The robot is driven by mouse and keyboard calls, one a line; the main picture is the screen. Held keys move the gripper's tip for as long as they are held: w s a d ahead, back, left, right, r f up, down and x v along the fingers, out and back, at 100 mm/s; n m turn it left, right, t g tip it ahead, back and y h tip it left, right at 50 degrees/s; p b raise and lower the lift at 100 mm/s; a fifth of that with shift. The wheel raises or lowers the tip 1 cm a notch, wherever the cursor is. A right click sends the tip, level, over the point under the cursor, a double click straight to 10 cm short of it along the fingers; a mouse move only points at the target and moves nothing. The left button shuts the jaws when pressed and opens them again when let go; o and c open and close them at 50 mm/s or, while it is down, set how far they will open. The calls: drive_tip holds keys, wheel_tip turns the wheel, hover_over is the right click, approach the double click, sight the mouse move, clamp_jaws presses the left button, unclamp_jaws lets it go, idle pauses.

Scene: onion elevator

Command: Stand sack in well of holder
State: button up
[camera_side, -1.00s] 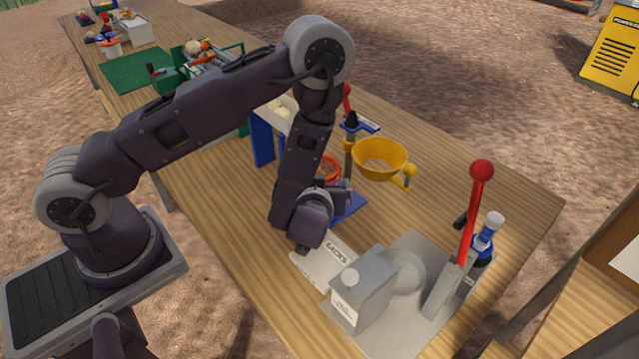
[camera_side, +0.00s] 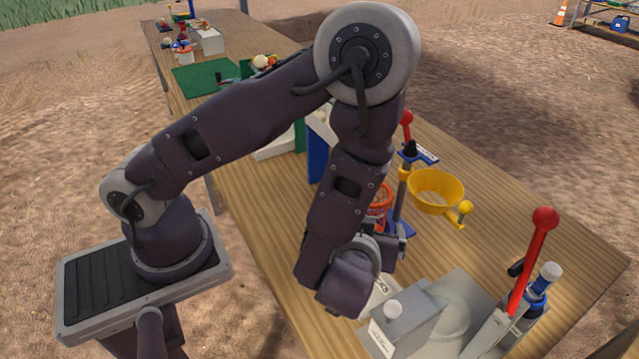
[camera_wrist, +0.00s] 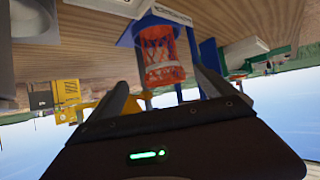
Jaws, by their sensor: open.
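An orange mesh sack (camera_side: 381,207) stands upright by a blue base, partly hidden behind my arm in the side view. In the wrist view the sack (camera_wrist: 162,58) appears ahead, between the fingers' lines, with its far end at a blue disc-like part (camera_wrist: 128,38) that looks like the holder. I cannot tell whether the sack is seated in a well. My gripper (camera_wrist: 162,88) is open and points toward the sack, with a visible gap to it. In the side view my gripper (camera_side: 392,247) is low over the table, in front of the sack.
A yellow funnel (camera_side: 437,190) on a post is right of the sack. A grey box (camera_side: 408,322) and red-knobbed lever (camera_side: 531,258) stand near the front right. A green mat (camera_side: 205,79) is at the back.

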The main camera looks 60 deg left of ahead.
drive_tip(key=w+d+r+h, duration=0.4)
drive_tip(key=d+r+h, duration=0.4)
drive_tip(key=r, duration=0.1)
drive_tip(key=s+r+m+h, duration=0.4)
drive_tip(key=s+r+m, duration=0.1)
drive_tip(key=r, duration=0.6)
drive_tip(key=s+a+r+m+g+y, duration=0.1)
drive_tip(key=s+a+m+g+y, duration=0.1)
drive_tip(key=s+a, duration=1)
drive_tip(key=s+m+y, duration=0.1)
drive_tip(key=s+m, duration=0.1)
drive_tip(key=s, duration=0.2)
drive_tip(key=shift+r+g+y, duration=0.2)
drive_tip(key=shift+g+y, duration=0.1)
drive_tip(key=shift+g, duration=0.1)
